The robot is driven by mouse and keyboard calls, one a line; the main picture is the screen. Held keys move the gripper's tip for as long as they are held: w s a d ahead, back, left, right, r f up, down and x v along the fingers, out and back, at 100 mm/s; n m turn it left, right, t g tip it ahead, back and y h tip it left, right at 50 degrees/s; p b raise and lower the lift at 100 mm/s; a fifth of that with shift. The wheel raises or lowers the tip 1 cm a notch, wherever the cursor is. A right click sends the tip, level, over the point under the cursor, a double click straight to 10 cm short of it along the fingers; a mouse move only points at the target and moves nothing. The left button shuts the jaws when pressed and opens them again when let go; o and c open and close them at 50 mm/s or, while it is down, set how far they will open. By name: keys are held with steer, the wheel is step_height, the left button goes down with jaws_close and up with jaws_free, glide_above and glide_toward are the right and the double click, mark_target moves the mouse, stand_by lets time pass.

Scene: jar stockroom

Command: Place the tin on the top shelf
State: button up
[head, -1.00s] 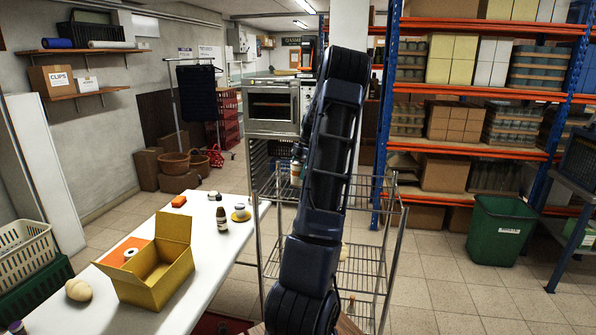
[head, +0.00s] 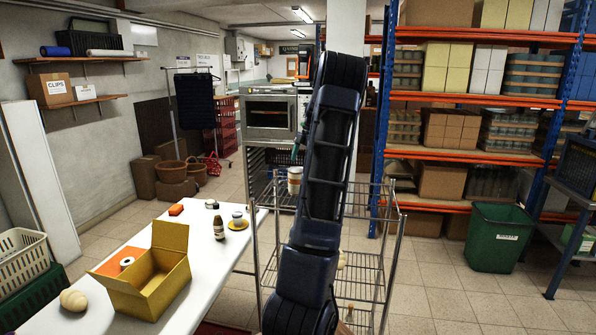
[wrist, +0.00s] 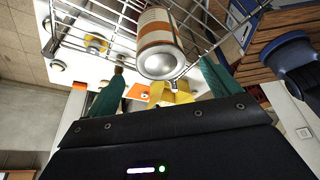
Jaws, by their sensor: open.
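The tin (head: 294,181), with white and orange-brown bands, appears to stand upright on the top shelf of the wire rack (head: 356,205), just left of my arm. In the wrist view the tin (wrist: 158,42) shows its round metal end towards me, with the shelf wires around it. My gripper (wrist: 162,68) is open, its green fingers on either side of the tin's near end with gaps showing. In the head view a green finger shows just above the tin; my arm hides the rest of the gripper.
A white table (head: 207,260) at left holds an open yellow box (head: 150,290), a dark bottle (head: 219,224) and small items. Behind the rack is an oven (head: 269,116). A green bin (head: 498,237) and loaded orange shelving stand at right. Floor between is clear.

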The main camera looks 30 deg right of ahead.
steer(key=v, duration=0.3)
steer(key=shift+a+r, duration=0.15)
steer(key=shift+r, duration=0.05)
steer(key=s+a+r+m+h, duration=0.25)
steer(key=s+a+m, duration=0.2)
steer(key=a, duration=0.85)
steer(key=s+a+r+m+h, duration=0.25)
steer(key=s+a+r, duration=0.2)
steer(key=a, duration=0.85)
steer(key=s+a+f+m+t, duration=0.2)
steer(key=s+a+m, duration=0.3)
steer(key=s, duration=0.7)
steer(key=s+a+f+m+t, duration=0.2)
steer(key=s+a+f+m, duration=0.2)
steer(key=s, duration=0.7)
steer(key=a+m, duration=0.2)
steer(key=a, duration=0.2)
steer(key=shift+s+f+t+y, duration=0.2)
steer(key=shift+s+t+y, duration=0.1)
steer(key=shift+s+y, duration=0.1)
